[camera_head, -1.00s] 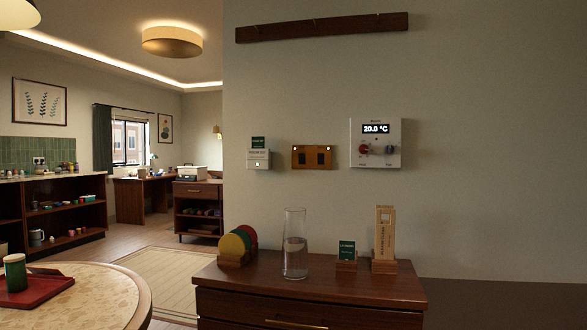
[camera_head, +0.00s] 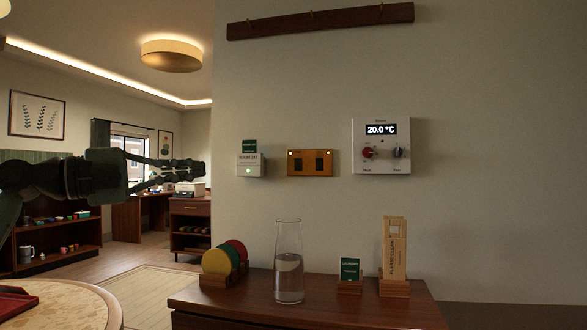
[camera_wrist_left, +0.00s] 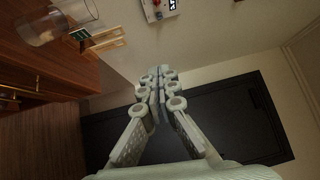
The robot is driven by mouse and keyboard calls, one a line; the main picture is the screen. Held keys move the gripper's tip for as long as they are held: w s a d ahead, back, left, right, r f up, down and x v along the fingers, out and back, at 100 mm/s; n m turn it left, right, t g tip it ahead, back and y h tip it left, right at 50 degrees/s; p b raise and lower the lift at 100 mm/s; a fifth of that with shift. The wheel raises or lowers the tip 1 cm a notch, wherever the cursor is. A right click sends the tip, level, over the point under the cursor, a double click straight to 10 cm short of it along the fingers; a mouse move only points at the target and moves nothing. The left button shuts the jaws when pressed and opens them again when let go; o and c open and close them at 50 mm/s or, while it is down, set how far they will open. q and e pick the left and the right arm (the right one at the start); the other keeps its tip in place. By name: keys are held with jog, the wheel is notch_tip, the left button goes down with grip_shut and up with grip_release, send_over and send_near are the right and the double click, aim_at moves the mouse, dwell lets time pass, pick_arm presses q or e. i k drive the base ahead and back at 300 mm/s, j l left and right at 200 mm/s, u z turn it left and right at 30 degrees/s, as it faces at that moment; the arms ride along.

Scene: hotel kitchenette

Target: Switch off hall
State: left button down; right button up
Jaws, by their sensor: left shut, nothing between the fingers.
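A brass switch plate (camera_head: 310,162) with two dark rockers and small lights near its top corners is on the wall. I cannot read a hall label on it. My left gripper (camera_head: 196,168) reaches in from the left in the head view, shut and empty, left of the white card-holder box (camera_head: 250,166) and apart from the brass plate. In the left wrist view the fingers (camera_wrist_left: 158,80) are together with nothing between them. The brass plate does not show in that view. My right gripper is not in view.
A white thermostat (camera_head: 381,148) reading 20.0 °C is right of the plate. Below, a wooden cabinet (camera_head: 330,310) bears a glass carafe (camera_head: 289,265), coloured coasters (camera_head: 222,262), a green sign (camera_head: 349,270) and a wooden door tag (camera_head: 394,250). The wall before the plate is clear.

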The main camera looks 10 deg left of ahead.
aim_at(298, 161)
jog(key=i, duration=1.1)
